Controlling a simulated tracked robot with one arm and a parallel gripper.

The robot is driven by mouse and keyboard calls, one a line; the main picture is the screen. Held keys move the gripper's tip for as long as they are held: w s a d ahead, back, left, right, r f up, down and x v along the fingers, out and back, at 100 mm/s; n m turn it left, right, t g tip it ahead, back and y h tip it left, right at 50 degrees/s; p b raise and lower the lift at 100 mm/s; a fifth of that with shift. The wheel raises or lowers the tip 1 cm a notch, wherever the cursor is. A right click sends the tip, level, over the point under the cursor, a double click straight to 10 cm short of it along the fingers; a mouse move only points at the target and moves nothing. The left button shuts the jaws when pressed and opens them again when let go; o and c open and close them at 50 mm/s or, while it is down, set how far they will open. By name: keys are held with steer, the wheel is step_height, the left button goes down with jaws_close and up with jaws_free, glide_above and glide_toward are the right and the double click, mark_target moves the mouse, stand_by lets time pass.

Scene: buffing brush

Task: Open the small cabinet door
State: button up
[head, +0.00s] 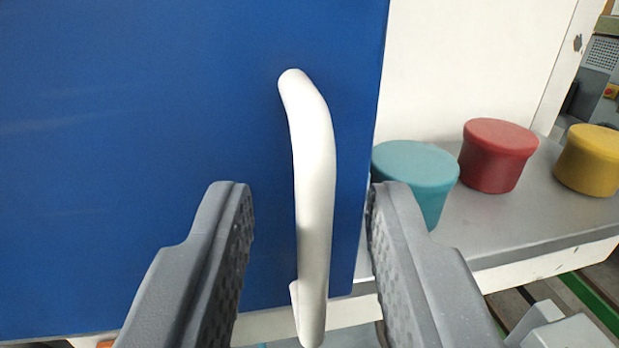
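A blue cabinet door (150,130) fills the left and centre of the view. A white curved vertical handle (314,190) is fixed near its right edge. My gripper (308,200) is open, with one grey finger to the left of the handle and the other to its right. Clear gaps show between the handle and both fingers in the picture. The handle's lower end shows between the fingers near the bottom of the view. Whether the door is closed or slightly ajar, I cannot tell.
A grey ledge (505,220) runs to the right of the door. On it stand a teal knob-like piece (415,165), a red one (497,155) and a yellow one (590,160). The teal one is close to the right finger. A white panel (470,60) rises behind.

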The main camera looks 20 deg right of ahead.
steer(key=shift+w+d+r, duration=0.1)
steer(key=shift+w, duration=0.05)
jaws_close()
steer(key=shift+s+b, duration=0.2)
steer(key=shift+b, duration=0.2)
